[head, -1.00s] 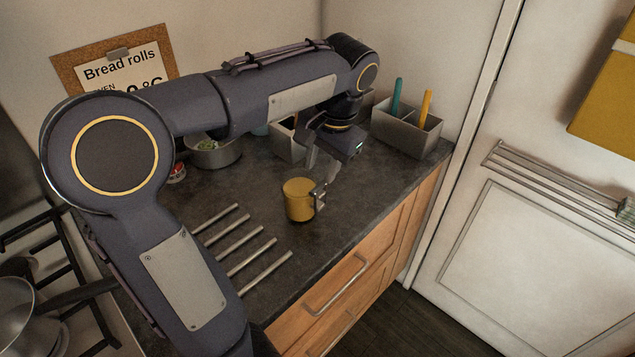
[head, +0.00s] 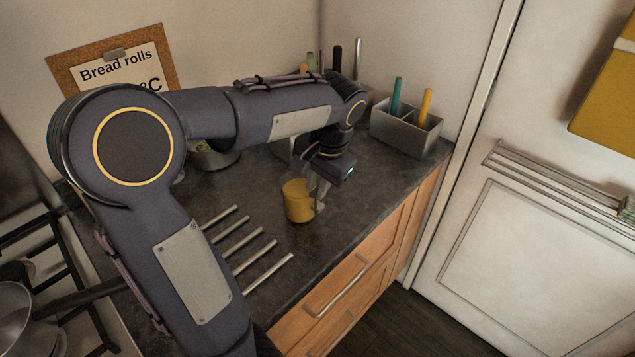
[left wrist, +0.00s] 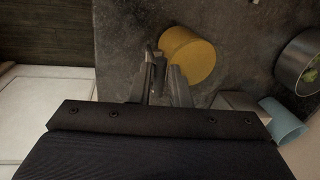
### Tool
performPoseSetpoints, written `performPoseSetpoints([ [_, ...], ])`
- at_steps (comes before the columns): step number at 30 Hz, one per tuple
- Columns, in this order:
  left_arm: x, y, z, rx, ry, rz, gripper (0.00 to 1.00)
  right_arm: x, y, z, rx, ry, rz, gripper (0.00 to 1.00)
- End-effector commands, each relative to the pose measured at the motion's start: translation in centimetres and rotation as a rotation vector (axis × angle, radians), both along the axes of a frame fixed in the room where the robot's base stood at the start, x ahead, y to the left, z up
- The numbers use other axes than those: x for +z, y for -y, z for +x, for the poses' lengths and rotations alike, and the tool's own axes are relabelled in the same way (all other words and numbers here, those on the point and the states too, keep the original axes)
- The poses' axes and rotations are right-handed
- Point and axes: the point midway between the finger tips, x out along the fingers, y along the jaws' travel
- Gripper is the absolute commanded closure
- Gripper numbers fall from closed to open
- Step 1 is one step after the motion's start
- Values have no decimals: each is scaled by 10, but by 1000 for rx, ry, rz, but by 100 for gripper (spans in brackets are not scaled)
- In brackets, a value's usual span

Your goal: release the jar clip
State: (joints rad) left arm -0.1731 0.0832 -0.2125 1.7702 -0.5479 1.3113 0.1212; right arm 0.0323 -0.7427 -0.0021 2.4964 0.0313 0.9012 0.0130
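The jar is a mustard-yellow cylinder (head: 297,203) standing upright on the dark counter; it also shows in the left wrist view (left wrist: 190,57). A metal clip (left wrist: 160,62) is at its side, facing my gripper. My left gripper (head: 319,192) points down at the jar's right side. In the left wrist view its two fingers (left wrist: 163,82) are apart, with the clip at or between their tips; whether they touch it I cannot tell. In the head view the fingers largely hide the clip. My right gripper is not in view.
Several metal bars (head: 247,250) lie on the counter left of the jar. A grey divided holder (head: 408,132) with teal and yellow handles stands behind right. A bowl with greens (head: 214,158) stands back left. The counter's front edge is close to the jar.

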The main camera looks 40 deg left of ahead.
Motion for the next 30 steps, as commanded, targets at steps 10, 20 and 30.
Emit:
performPoseSetpoints([
  [10,0,2,0,-2,-1,28,100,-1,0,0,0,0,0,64],
  [20,-3,20,1,-8,-2,221,100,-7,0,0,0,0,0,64],
  [30,-15,44,1,-8,-5,541,100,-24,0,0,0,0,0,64],
])
